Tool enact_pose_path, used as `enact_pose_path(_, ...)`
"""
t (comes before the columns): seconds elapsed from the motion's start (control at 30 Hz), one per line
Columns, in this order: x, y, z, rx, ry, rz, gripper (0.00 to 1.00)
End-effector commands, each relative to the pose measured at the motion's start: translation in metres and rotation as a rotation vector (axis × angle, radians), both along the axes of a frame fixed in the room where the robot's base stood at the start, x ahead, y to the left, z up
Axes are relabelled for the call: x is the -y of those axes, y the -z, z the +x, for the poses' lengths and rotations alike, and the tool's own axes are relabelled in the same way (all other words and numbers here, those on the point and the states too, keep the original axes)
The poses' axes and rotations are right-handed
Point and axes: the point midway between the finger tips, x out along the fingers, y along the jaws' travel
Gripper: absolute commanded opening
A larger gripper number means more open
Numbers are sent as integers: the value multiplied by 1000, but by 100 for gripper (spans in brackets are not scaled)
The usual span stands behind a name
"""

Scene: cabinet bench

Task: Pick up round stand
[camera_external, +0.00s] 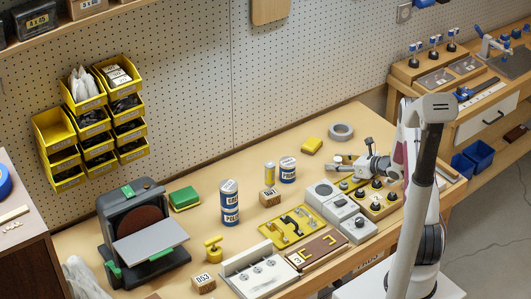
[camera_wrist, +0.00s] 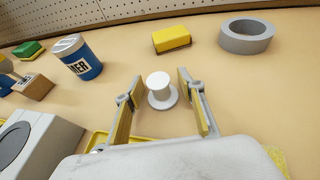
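The round stand (camera_wrist: 159,86) is a small pale piece with a flat round top, a narrower neck and a wider round foot. It stands upright on the bench in the wrist view. My gripper (camera_wrist: 159,92) is open, with one yellow-padded finger to each side of the stand and a visible gap on both sides. In the external view my gripper (camera_external: 345,166) is low over the back of the bench, and the stand is too small and partly hidden to make out clearly there.
Behind the stand are a yellow sponge (camera_wrist: 171,39) and a grey ring (camera_wrist: 246,36). A blue can (camera_wrist: 80,58) is to the left. In the external view, grey boxes (camera_external: 341,207) and a yellow tray (camera_external: 291,226) lie in front of my gripper. Bare bench surrounds the stand.

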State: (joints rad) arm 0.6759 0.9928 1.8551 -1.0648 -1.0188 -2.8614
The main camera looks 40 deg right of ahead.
Motion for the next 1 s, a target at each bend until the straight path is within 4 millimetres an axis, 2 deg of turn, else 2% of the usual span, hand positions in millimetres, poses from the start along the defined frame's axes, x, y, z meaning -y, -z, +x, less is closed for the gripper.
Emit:
enact_pose_path(0.43, 0, 0, 0, 0, 0, 0, 39)
enact_pose_path(0.47, 0, 0, 0, 0, 0, 0, 34)
enact_pose_path(0.57, 0, 0, 0, 0, 0, 0, 8)
enact_pose_path(1.0, 0, -1, 0, 0, 0, 0, 8)
